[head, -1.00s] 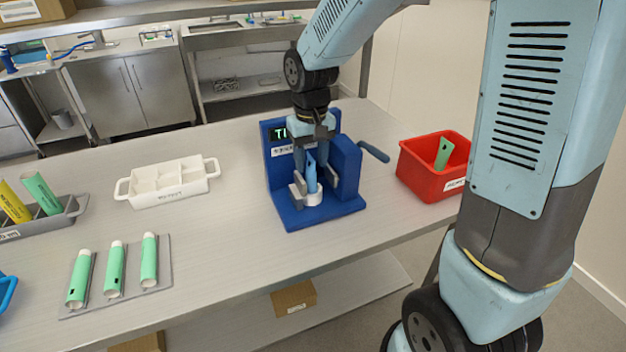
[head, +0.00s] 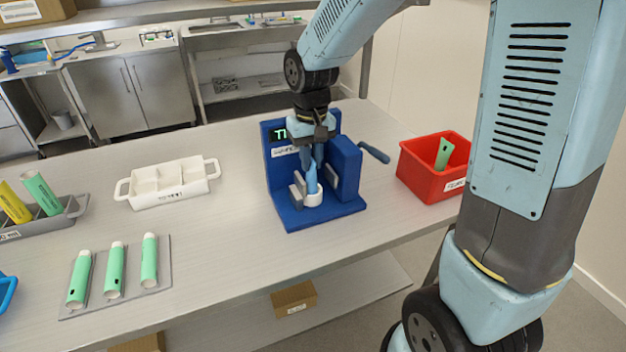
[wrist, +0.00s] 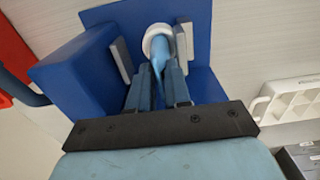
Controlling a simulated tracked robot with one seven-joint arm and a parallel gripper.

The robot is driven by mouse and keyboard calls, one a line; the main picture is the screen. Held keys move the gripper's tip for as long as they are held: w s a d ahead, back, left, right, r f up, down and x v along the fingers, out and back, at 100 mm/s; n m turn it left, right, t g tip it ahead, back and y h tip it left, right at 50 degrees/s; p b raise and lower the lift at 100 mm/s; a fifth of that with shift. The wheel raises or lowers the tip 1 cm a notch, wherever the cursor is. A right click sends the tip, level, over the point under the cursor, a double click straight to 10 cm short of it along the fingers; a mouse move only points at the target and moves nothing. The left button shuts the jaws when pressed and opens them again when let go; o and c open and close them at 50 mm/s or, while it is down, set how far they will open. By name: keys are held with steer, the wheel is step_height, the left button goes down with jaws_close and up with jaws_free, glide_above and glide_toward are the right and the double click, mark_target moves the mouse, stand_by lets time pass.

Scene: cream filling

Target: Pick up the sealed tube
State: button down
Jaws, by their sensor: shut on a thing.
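The sealed tube (head: 311,183) is light blue and stands upright in the white ring holder (head: 314,199) of the blue sealing machine (head: 296,219). My gripper (head: 312,168) points down from above and is shut on the upper part of the tube, which its fingers partly hide. In the wrist view the tube (wrist: 161,46) runs from the white ring (wrist: 151,34) to between my gripper's two fingers (wrist: 159,72). The machine's grey jaws stand apart on both sides of the tube.
A red bin (head: 424,185) with a green tube (head: 443,153) stands right of the machine, near its side lever (head: 374,152). A white divided tray (head: 170,200) stands left. Several green tubes lie on a grey rack (head: 160,281) at front left. A grey holder (head: 70,213) stands far left.

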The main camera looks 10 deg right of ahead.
steer(key=shift+r, duration=0.6)
steer(key=s+d+r, duration=0.2)
steer(key=s+r, duration=1.1)
steer(key=r, duration=0.3)
steer(key=shift+s+d+r, duration=0.35)
steer(key=shift+s+d, duration=0.05)
stand_by(0.4)
